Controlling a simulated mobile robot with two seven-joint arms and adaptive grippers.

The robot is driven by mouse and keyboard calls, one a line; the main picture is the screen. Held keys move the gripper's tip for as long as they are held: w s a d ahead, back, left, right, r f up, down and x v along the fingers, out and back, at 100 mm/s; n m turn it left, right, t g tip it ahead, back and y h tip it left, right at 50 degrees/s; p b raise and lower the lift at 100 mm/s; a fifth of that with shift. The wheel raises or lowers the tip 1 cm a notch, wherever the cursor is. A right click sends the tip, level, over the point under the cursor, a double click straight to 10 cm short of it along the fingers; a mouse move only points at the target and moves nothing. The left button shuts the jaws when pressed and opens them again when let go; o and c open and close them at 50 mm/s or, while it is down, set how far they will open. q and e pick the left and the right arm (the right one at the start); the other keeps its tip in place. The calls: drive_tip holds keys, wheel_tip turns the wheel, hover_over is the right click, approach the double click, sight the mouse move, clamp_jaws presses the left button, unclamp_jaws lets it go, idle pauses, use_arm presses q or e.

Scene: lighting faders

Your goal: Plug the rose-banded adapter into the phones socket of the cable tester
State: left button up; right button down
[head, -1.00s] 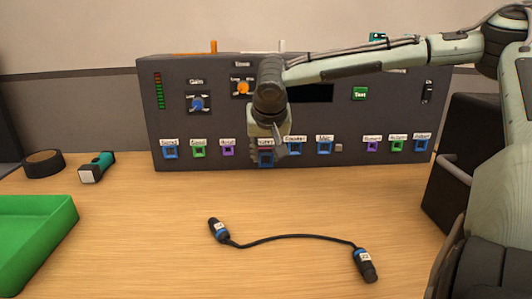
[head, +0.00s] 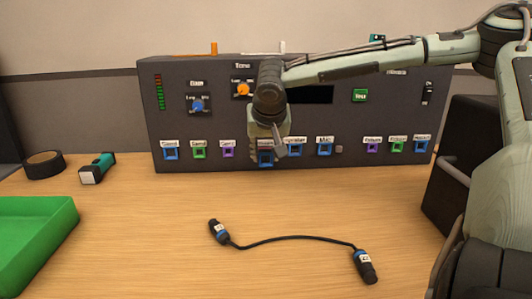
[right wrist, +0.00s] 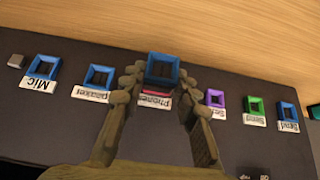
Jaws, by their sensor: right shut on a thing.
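The cable tester (head: 220,120) is a dark upright panel at the back of the table, with a row of labelled, coloured sockets. My right gripper (head: 268,150) is at the panel's lower middle, in front of the phones socket. My left gripper is out of view.
A black cable (head: 290,237) with blue-banded ends lies on the open table in front. A green tray (head: 62,215), a black tape roll (head: 43,164) and a teal-and-black item (head: 98,168) are at left. A dark bin (head: 455,165) stands at right.

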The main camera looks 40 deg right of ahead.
drive_tip(key=shift+w+d+r, duration=0.2)
drive_tip(key=shift+d, duration=0.05)
idle(0.9)
drive_tip(key=c, duration=1.1)
unclamp_jaws()
drive_tip(key=shift+f, duration=0.15)
drive_tip(key=shift+o, duration=0.2)
drive_tip(key=shift+a, duration=0.1)
drive_tip(key=v, duration=1.2)
